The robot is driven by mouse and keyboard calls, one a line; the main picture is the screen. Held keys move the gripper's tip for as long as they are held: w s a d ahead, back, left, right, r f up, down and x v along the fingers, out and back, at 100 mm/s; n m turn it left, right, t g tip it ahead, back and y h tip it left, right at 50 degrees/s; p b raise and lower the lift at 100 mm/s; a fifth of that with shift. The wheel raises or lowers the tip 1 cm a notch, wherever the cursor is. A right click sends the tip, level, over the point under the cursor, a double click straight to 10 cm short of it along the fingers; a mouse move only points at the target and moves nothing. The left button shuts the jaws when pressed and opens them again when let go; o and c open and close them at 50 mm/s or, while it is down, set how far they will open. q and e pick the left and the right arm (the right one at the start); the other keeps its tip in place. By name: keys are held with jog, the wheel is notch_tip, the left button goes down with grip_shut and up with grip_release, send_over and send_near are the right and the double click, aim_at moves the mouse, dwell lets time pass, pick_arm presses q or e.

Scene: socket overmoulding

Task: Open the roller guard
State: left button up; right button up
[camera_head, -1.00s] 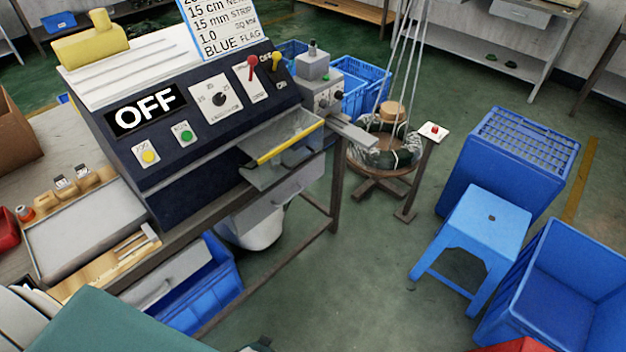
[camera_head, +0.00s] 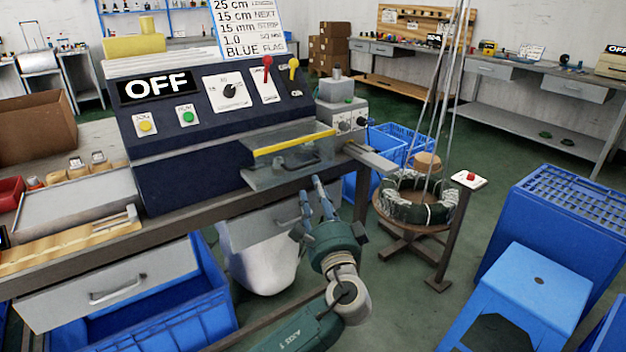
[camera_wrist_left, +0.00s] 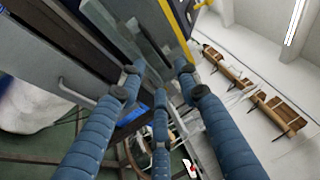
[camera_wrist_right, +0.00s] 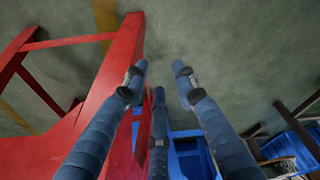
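The roller guard (camera_head: 262,172) is a clear panel with a yellow top strip (camera_head: 296,143) and a dark handle, on the front right of the dark blue machine (camera_head: 205,165). It sticks out over the bench edge. My left gripper (camera_head: 317,190) is just below and in front of the guard, fingers pointing up, apart from its handle. In the left wrist view the three fingers (camera_wrist_left: 158,78) are spread with nothing between them, and a yellow strip (camera_wrist_left: 175,25) shows beyond them. My right gripper (camera_wrist_right: 159,78) is open and empty; it is not in the head view.
A grey drawer (camera_head: 265,222) and a white container (camera_head: 265,268) are beside my left gripper. A wire coil stand (camera_head: 405,222) and a red-button post (camera_head: 468,180) stand to the right. In the right wrist view a red frame (camera_wrist_right: 105,90) is close to the fingers.

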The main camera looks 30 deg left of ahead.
pick_arm(q)
send_near(304, 158)
jog(key=x, duration=0.5)
jog(key=shift+d, duration=0.1)
grip_shut()
